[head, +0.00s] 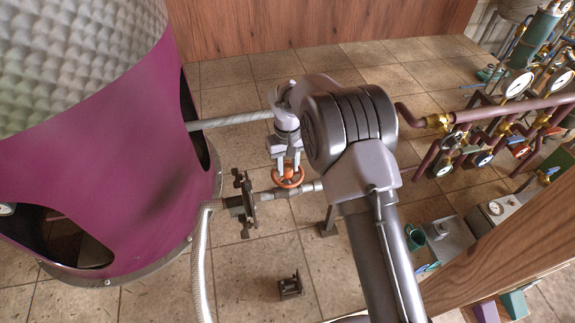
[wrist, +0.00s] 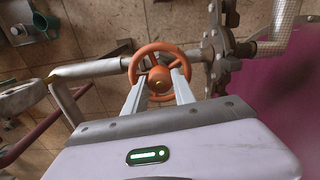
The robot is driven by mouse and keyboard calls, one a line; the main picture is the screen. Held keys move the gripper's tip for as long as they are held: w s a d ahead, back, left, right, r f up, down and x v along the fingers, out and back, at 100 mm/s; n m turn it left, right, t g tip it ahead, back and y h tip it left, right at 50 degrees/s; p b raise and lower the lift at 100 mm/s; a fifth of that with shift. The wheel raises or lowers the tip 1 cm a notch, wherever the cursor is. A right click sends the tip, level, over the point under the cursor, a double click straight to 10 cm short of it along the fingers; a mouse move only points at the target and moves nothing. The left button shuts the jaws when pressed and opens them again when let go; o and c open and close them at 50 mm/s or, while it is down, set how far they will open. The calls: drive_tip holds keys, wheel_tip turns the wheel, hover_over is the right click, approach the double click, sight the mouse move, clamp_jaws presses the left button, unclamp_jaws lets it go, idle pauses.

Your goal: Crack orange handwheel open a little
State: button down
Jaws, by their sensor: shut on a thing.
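The orange handwheel (head: 291,178) sits on a grey horizontal pipe, to the right of a dark flange, in the head view. My gripper (head: 287,169) comes down on the wheel from above. In the wrist view its two pale fingers (wrist: 160,84) reach the near part of the wheel, one on each side of the hub, and are shut on it. The exact contact of the fingertips is partly hidden by the fingers.
A large purple still body (head: 120,160) stands at the left. A dark flange (head: 243,203) and a braided hose (head: 200,265) are close to the wheel. Maroon pipes with gauges (head: 515,85) fill the right. A wooden beam (head: 510,250) crosses the lower right. A small dark block (head: 290,286) lies on the tiled floor.

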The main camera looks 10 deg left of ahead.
sight(287, 168)
idle(0.3)
drive_tip(key=c, duration=1)
unclamp_jaws()
drive_tip(key=shift+c, duration=0.2)
wheel_tip(287, 168, up, 18)
drive_tip(key=p, duration=0.2)
drive_tip(key=shift+f, duration=0.25)
